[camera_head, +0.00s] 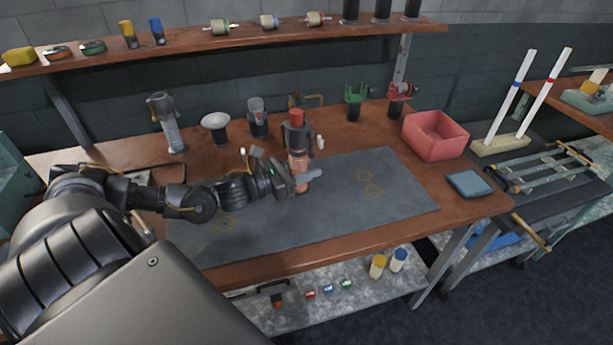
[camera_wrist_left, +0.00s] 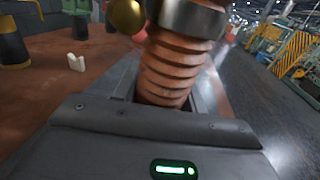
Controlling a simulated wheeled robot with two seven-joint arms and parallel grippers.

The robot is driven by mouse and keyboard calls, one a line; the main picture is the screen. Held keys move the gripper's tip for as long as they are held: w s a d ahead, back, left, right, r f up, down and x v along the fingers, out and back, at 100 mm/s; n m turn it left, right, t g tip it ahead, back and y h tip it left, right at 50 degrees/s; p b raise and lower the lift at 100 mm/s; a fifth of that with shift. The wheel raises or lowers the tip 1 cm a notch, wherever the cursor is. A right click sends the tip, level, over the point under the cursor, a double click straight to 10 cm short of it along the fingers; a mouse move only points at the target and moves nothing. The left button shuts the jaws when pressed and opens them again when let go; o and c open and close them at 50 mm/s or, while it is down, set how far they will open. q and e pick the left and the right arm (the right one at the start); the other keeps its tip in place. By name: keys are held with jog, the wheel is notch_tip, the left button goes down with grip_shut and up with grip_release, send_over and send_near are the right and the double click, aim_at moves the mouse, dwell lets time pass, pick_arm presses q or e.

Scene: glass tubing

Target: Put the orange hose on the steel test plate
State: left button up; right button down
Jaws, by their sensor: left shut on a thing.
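My left gripper (camera_head: 302,177) reaches over the bench and is shut on the orange hose (camera_head: 298,160). In the left wrist view the hose (camera_wrist_left: 168,72) shows as a ribbed orange-brown tube between the fingers, with a metal collar above it. In the head view it is about upright, below a dark fitting with a red top (camera_head: 296,115); I cannot tell whether the two are joined. Its lower end is partly hidden by the gripper. A large flat grey sheet (camera_head: 330,222) with yellow rings lies below and may be the steel test plate. My right gripper is out of view.
A red bin (camera_head: 436,135) and a small blue-grey pad (camera_head: 469,184) are at the bench's right. Behind the sheet stand a white-topped knob (camera_head: 215,123), a dark cup (camera_head: 257,118) and green (camera_head: 357,96) and red (camera_head: 399,94) fittings. The sheet's right half is clear.

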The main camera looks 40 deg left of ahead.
pick_arm(q)
jog(key=shift+w+f, duration=0.3)
jog(key=shift+f, duration=0.05)
notch_tip(320, 180, down, 2)
jog(key=shift+f+p, duration=0.15)
jog(key=shift+p, duration=0.4)
jog(key=shift+f, duration=0.2)
jog(key=shift+f, duration=0.2)
jog(key=o, duration=1.2)
jog(key=shift+s, duration=0.1)
